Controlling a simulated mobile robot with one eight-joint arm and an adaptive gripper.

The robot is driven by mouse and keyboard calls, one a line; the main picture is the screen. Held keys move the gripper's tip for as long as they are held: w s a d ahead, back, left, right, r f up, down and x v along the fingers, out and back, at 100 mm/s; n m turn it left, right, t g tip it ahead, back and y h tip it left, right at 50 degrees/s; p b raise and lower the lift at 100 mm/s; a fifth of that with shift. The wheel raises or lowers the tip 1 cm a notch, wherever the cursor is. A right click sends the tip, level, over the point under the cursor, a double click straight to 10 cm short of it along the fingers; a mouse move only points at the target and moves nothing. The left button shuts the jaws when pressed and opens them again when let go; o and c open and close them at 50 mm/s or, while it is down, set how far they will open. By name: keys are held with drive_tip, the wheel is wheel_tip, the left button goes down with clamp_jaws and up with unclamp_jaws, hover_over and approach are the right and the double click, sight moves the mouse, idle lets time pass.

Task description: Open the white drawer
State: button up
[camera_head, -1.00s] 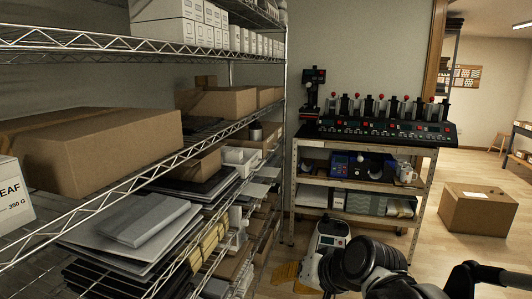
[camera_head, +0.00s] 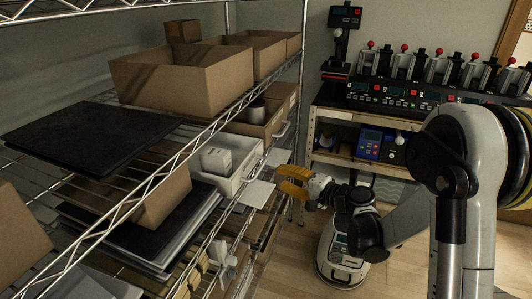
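A white open-topped drawer or bin (camera_head: 240,177) sits on the wire shelf in the middle of the view, with a small white box (camera_head: 215,160) inside it. Flat white panels (camera_head: 257,194) stick out from the shelf front just below and right of it. My gripper (camera_head: 283,182), with orange fingers, is in the aisle right of these panels. It looks close to them, but I cannot tell whether it touches. The fingers overlap in this view, so their opening is unclear. No held object shows.
Open cardboard boxes (camera_head: 190,82) stand on the shelf above, and dark flat sheets (camera_head: 85,138) lie at left. The wooden floor (camera_head: 290,265) shows between shelf and arm.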

sight(259, 169)
drive_tip(key=b+x, duration=0.2)
drive_tip(key=x, duration=0.8)
drive_tip(key=shift+w+a, duration=0.1)
drive_tip(key=shift+a, duration=0.2)
clamp_jaws()
